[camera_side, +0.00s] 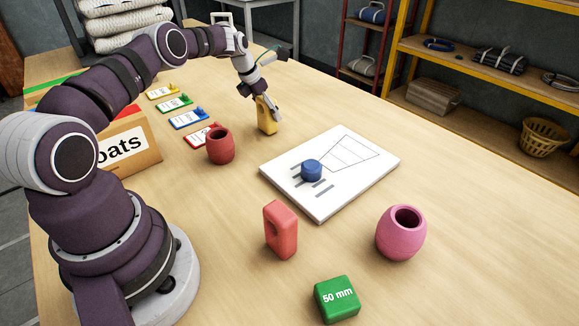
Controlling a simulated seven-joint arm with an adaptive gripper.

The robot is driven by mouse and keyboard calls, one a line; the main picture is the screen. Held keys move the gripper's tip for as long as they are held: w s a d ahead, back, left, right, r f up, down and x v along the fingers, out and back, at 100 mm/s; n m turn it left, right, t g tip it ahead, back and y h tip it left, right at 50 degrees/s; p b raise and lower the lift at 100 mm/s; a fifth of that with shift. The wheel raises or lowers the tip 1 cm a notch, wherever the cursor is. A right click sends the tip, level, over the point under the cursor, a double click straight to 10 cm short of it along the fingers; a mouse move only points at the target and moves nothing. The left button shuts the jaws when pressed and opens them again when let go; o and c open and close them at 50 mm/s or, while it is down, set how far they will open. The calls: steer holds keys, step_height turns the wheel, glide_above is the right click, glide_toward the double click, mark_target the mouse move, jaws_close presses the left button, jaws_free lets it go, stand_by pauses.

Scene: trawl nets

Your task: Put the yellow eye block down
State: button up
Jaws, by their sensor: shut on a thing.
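The yellow eye block (265,117) is upright at the far part of the table. My gripper (266,100) is shut on its upper part from above. The block's lower end is at or just above the table top; I cannot tell if it touches. The fingers hide part of its upper half, and its hole is not clear to see.
A red barrel float (220,145) stands to the left, near colored cards (187,119). A white board (345,185) with a blue piece (311,169) lies to the right. A red eye block (280,230), green 50 mm block (337,298) and pink float (401,233) are nearer.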

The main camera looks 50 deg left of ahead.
steer(key=o, duration=1.3)
steer(key=s+d+r+m, duration=0.3)
steer(key=r+m, duration=0.1)
steer(key=r, duration=0.4)
steer(key=s+d+r+m, duration=0.3)
steer(key=r, duration=0.4)
steer(key=s+d+m, duration=0.4)
steer(key=s+m, duration=0.1)
steer(key=m, duration=0.4)
steer(key=s+d+r+m, duration=0.1)
steer(key=s+d+m, duration=0.4)
steer(key=m, duration=0.5)
steer(key=s+d+r+m+t, duration=0.1)
steer(key=s+d+m, duration=0.4)
steer(key=m, duration=0.5)
steer(key=shift+s+r, duration=0.25)
steer(key=shift+s, duration=0.3)
